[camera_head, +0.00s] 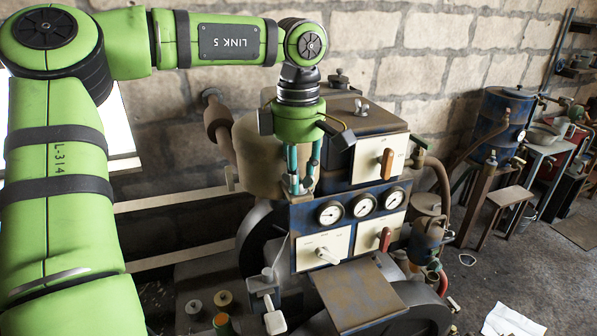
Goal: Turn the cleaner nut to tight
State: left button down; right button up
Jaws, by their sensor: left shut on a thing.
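My left gripper (301,187) comes down from above at the left end of the blue engine panel, beside a large tan rounded housing (255,155). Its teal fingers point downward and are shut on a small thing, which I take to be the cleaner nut. The fingers hide most of it, so its shape and how tight it sits cannot be told. My right gripper is not in view.
The blue panel carries several dials (363,204), an orange-brown handle (387,164), a red handle (385,239) and a white lever (327,255). A brown plate (358,292) lies in front.

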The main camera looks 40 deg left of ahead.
aim_at(300, 182)
pick_arm(q)
jog(key=shift+s+f, duration=0.1)
jog(key=c, duration=1.1)
grip_release()
jog(key=shift+d, duration=0.2)
jog(key=shift+a+r, duration=0.1)
jog(key=shift+r, duration=0.1)
jog(key=shift+r, duration=0.3)
notch_tip(300, 182, up, 6)
jog(key=shift+s, duration=0.1)
jog(key=shift+d+r, duration=0.2)
jog(key=shift+r, duration=0.45)
